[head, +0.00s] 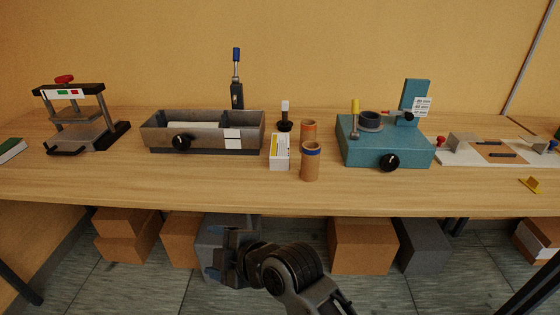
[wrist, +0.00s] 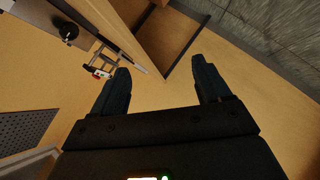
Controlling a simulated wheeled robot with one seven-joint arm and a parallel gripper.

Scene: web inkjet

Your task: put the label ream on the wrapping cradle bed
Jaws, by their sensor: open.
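My gripper (head: 214,256) is open and empty, low in front of the table edge in the head view. Its two spread fingers also show in the wrist view (wrist: 160,72), with nothing between them. No label names the ream; a small white box with a yellow strip (head: 279,153) stands mid-table, and a green-and-white block (head: 12,148) is cut off at the left edge. I cannot tell which is the label ream. A white board with a brown sheet and blocks (head: 455,157) at the right looks like the wrapping cradle bed. My gripper touches none of these.
A grey tray (head: 160,137) and a press with a red knob (head: 65,80) stand left. Two brown tubes (head: 310,165) stand right of the white box. Cartons (head: 362,245) sit under the table. The front strip is mostly clear.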

